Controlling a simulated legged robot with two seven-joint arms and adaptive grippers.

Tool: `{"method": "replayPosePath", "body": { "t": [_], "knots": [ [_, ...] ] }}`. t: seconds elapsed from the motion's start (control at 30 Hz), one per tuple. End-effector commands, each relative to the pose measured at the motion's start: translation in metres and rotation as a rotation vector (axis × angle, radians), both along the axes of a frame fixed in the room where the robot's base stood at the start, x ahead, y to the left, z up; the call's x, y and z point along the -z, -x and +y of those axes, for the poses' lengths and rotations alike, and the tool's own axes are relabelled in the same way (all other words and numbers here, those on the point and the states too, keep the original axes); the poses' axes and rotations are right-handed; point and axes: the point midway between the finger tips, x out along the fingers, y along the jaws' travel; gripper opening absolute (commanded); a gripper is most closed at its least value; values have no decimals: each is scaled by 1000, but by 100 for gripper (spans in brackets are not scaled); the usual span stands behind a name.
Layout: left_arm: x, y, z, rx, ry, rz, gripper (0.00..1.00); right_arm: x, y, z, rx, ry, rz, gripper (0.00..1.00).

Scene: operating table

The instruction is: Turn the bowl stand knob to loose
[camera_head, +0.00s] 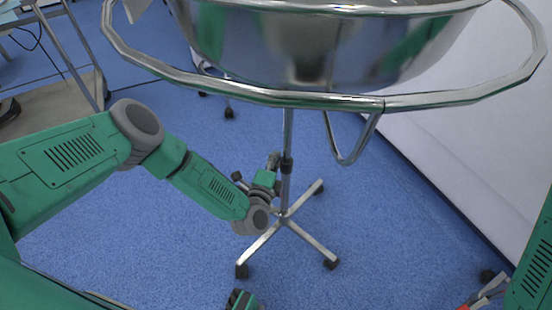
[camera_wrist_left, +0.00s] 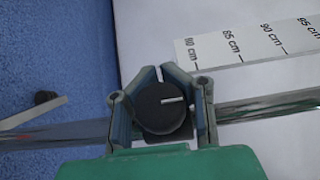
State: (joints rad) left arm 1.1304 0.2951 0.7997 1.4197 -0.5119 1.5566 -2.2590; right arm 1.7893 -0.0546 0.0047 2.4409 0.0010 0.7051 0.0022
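The bowl stand is a chrome pole (camera_head: 287,130) on a wheeled cross base, with a ring and a large steel bowl (camera_head: 330,45) on top. My left gripper (camera_head: 274,172) is at the pole, beside its dark collar. The knob is hard to make out in the head view. In the left wrist view the round black knob (camera_wrist_left: 163,108) has a white line pointing right. The fingers of my left gripper (camera_wrist_left: 160,100) lie on both sides of it and appear closed around it.
The pole crosses behind the knob in the left wrist view. A white panel (camera_wrist_left: 265,50) with centimetre marks lies beyond it. The bowl's ring (camera_head: 330,101) overhangs my left forearm's far side. A white wall or drape (camera_head: 470,120) stands at right. Blue floor (camera_head: 380,260) is open around the base.

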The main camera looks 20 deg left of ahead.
Motion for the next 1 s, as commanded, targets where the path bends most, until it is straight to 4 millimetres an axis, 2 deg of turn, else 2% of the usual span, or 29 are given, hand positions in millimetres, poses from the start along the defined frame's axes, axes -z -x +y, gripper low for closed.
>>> {"method": "replayPosePath", "body": {
  "t": [0.27, 0.37, 0.6, 0.77, 0.83, 1.0],
  "knots": [
    [3, 5, -2, 4, 1, 9, 0, -1, 0, 0, 0, 0, 0, 40],
    [5, 8, -5, 12, 4, 30, 0, -8, 0, 0, 0, 0, 0, 40],
    [13, 15, -12, 28, 28, 123, 0, -40, 0, 0, 0, 0, 0, 40],
    [5, 8, -7, 17, 53, 173, 0, -63, 0, 0, 0, 0, 0, 40],
    [4, 8, -5, 12, 82, 248, 0, -74, 0, 0, 0, 0, 0, 40],
    [12, 10, -4, 8, 142, 409, 0, -85, 0, 0, 0, 0, 0, 40]
  ]
}}
